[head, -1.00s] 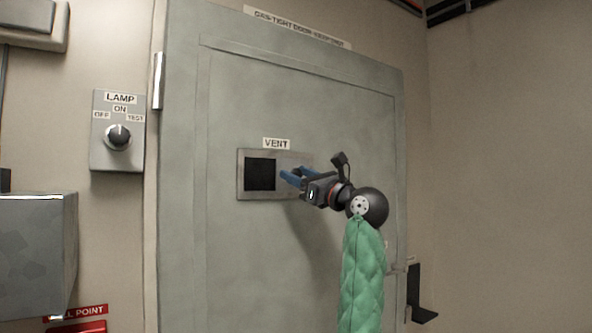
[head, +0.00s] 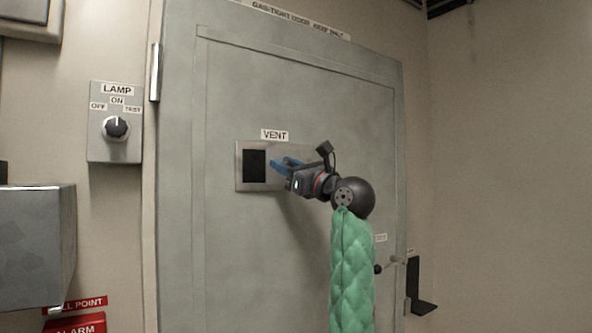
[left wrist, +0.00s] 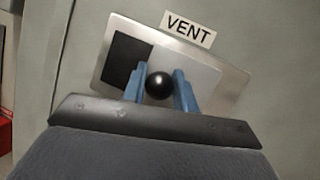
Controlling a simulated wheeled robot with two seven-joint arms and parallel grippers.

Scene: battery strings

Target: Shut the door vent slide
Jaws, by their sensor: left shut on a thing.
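The vent slide is a flat metal plate (left wrist: 202,75) in a frame (head: 240,172) on the grey door, under the VENT label (head: 274,135). The plate covers the right part of the frame. A dark opening (head: 254,166) shows at the left; it also shows in the left wrist view (left wrist: 128,60). My left gripper (head: 279,166) is at the plate, right of the opening. In the left wrist view its blue fingers (left wrist: 159,90) are shut on the slide's round black knob (left wrist: 159,85), one on each side. My right gripper is not in view.
A lamp switch box (head: 115,122) with a knob is on the wall left of the door (head: 290,265). A grey box (head: 38,245) juts out at the lower left. A door handle (head: 392,261) is at the door's right edge.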

